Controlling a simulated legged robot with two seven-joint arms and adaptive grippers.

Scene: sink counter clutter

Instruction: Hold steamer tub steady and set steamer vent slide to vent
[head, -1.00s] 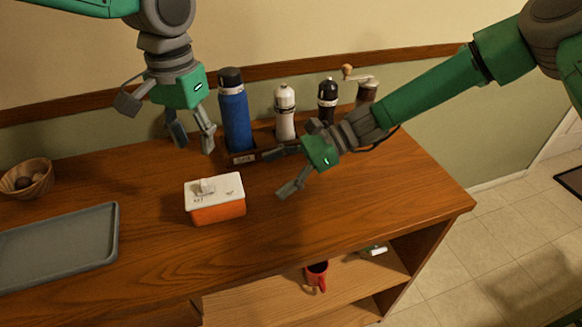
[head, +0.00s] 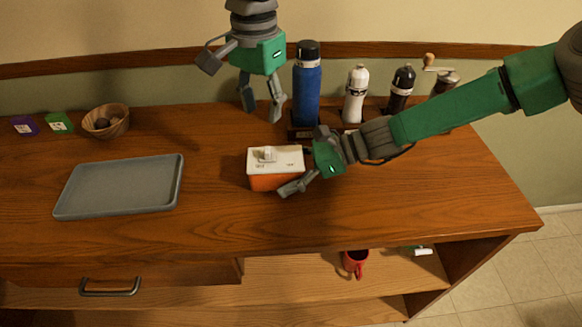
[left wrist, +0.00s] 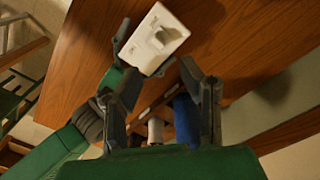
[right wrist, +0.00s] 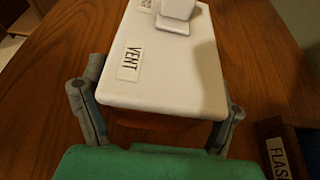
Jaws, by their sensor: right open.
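The steamer tub (head: 268,183) is orange with a white lid (head: 288,155) and stands on the wooden counter. Its white vent slide (head: 265,154) sits left of the lid's middle. In the right wrist view the slide (right wrist: 173,12) is away from the VENT label (right wrist: 130,63), beside a second label that is partly cut off. My right gripper (right wrist: 165,92) is open around the tub's right end, a finger on each side; contact is unclear. My left gripper (head: 262,108) is open and empty, above the counter behind the tub. The left wrist view shows the lid (left wrist: 150,42) beyond its fingers.
A blue flask (head: 306,92), a white bottle (head: 355,95), a dark bottle (head: 402,88) and a grinder (head: 443,82) stand in a rack behind. A grey tray (head: 120,187) lies left, with a wooden bowl (head: 106,122) behind.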

